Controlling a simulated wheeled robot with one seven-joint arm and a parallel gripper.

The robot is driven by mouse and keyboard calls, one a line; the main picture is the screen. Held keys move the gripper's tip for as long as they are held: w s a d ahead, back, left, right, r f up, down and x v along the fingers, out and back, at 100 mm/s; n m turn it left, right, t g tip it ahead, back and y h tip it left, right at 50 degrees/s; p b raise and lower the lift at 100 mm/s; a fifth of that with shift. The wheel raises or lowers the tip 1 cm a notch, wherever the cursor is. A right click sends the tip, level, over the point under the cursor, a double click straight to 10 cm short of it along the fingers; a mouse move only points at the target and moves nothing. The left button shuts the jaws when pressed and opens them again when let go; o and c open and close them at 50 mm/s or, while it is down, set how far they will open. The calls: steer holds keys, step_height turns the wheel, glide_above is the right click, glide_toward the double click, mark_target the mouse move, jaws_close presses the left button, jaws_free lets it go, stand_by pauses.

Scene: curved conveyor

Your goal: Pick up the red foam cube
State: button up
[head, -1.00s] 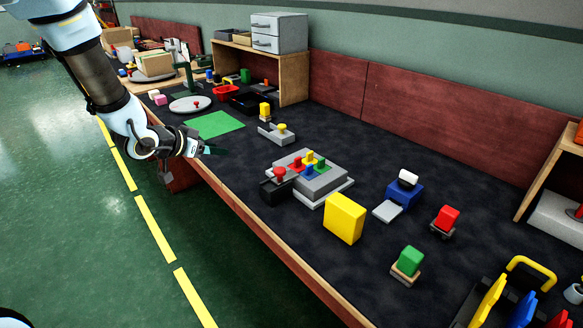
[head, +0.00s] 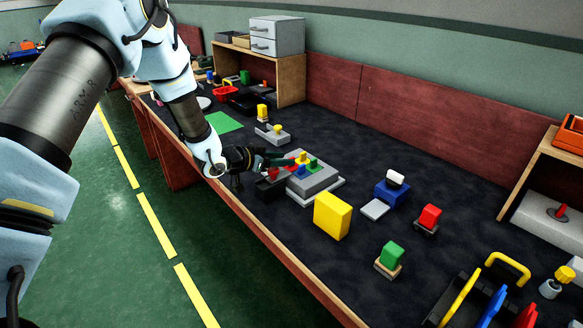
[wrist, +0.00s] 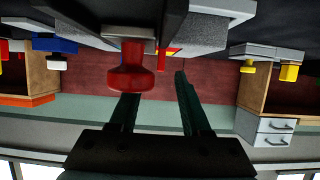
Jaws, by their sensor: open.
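The red foam cube (head: 430,217) sits on a small dark stand on the right half of the dark bench top, right of a blue block with a white piece on it. My gripper (head: 284,160) is open, well to the left of the cube, beside the grey stepped block with coloured pegs. In the wrist view its two dark fingers (wrist: 158,105) are apart with nothing between them. That view is upside down; I cannot pick out the cube there for certain.
A red mushroom button (wrist: 130,68) on a black box stands close to my fingers. The grey stepped block (head: 315,182), a yellow block (head: 332,216), the blue block (head: 391,193) and a green cube (head: 391,255) stand between or near. Open bench lies behind them.

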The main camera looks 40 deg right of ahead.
steer(key=shift+x, duration=0.9)
jaws_close()
stand_by(0.8)
